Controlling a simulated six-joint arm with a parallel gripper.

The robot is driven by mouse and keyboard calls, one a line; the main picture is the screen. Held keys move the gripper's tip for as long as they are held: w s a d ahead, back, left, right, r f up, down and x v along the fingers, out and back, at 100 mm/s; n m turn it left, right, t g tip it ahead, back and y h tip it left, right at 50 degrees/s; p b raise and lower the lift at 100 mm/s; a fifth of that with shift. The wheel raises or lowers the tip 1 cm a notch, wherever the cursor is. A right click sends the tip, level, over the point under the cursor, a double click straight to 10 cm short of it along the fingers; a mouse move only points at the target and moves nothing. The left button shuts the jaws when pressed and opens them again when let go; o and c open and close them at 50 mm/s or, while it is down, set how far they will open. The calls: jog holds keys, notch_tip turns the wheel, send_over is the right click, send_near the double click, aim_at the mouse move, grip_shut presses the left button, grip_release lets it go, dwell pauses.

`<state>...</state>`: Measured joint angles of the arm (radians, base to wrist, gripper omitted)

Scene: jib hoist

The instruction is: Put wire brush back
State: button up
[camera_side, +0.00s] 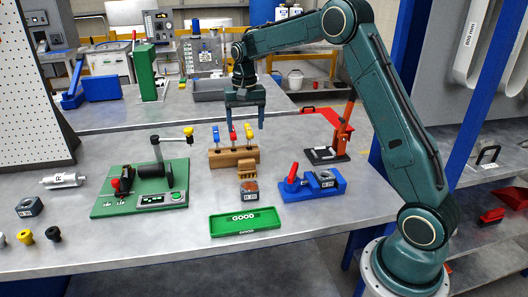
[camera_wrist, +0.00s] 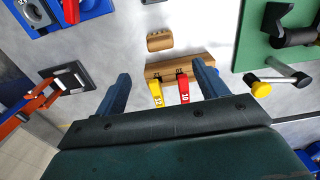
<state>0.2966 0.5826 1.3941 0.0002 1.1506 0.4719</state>
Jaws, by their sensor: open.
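No wire brush with clear bristles can be made out. A small tan wooden piece (camera_side: 247,170) with a grooved top, possibly the brush, sits on the bench in front of the wooden rack (camera_side: 222,161); it also shows in the wrist view (camera_wrist: 159,40). The rack holds blue (camera_side: 215,136), red (camera_side: 233,134) and yellow (camera_side: 249,132) handled tools upright. My gripper (camera_side: 245,125) is open and empty, pointing down above the rack.
A green test rig (camera_side: 143,190) with a yellow-knobbed lever stands left. A blue clamp fixture (camera_side: 312,187) and an orange-red press (camera_side: 338,135) stand right.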

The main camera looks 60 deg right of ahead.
jog(key=s+a+r+n+t, duration=0.1)
jog(key=s+a+r+n, duration=0.1)
jog(key=s+a+r, duration=0.4)
jog(key=s+a+r+n+t, duration=0.2)
jog(key=s+a+r, duration=0.2)
jog(key=s+r, duration=0.3)
jog(key=s+a+f+n+t, duration=0.1)
jog(key=s+a+f+n, duration=0.1)
jog(key=s, duration=0.8)
jog(key=s+a+f+n+t, duration=0.1)
jog(key=s+a+f+n, duration=0.1)
jog(key=s, duration=0.7)
jog(key=shift+s+a+n, duration=0.35)
jog(key=shift+a+n, duration=0.05)
jog(key=shift+a, duration=0.3)
